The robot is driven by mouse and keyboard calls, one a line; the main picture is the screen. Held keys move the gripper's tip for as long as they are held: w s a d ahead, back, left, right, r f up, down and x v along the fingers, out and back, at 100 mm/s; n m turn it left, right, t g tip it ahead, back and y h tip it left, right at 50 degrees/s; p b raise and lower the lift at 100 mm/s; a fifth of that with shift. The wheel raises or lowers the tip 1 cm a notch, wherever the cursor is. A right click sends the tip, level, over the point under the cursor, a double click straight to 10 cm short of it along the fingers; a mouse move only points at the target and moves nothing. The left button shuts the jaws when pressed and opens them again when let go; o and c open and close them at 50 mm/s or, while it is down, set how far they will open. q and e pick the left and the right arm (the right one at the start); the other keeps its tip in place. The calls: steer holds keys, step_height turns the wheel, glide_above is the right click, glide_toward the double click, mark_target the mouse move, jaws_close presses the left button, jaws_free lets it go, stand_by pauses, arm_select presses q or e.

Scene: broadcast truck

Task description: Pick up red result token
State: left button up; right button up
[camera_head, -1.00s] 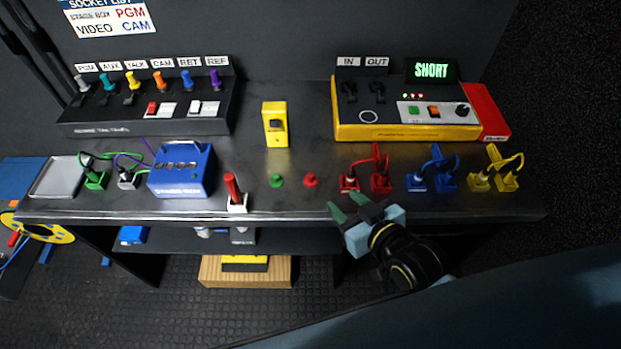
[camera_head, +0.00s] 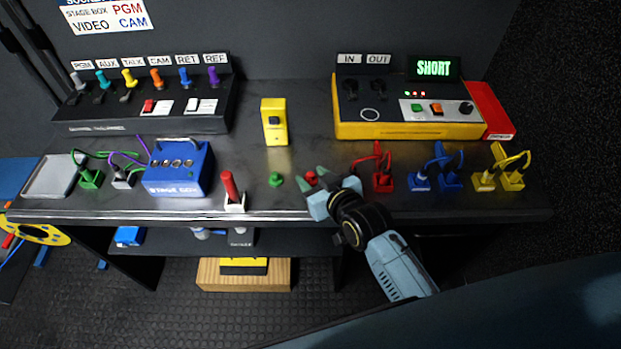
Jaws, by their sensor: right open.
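The red result token (camera_head: 311,176) is a small red knob-shaped piece on the dark bench top, right of a matching green token (camera_head: 276,180). My right gripper (camera_head: 317,183) is at the token, coming from the front right. Its green-tipped fingers are open and lie on either side of the token or just in front of it; I cannot tell whether they touch it. The token's lower part is partly hidden by the gripper. My left gripper is not in view.
A red marker in a white stand (camera_head: 233,198) is to the left, near the front edge. Red plugs with a cable (camera_head: 383,180) are close to the right, partly behind my gripper. A yellow device (camera_head: 274,122) stands behind. The display (camera_head: 433,68) reads SHORT.

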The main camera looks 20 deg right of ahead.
jaws_close()
stand_by(0.3)
steer(key=shift+r, duration=0.1)
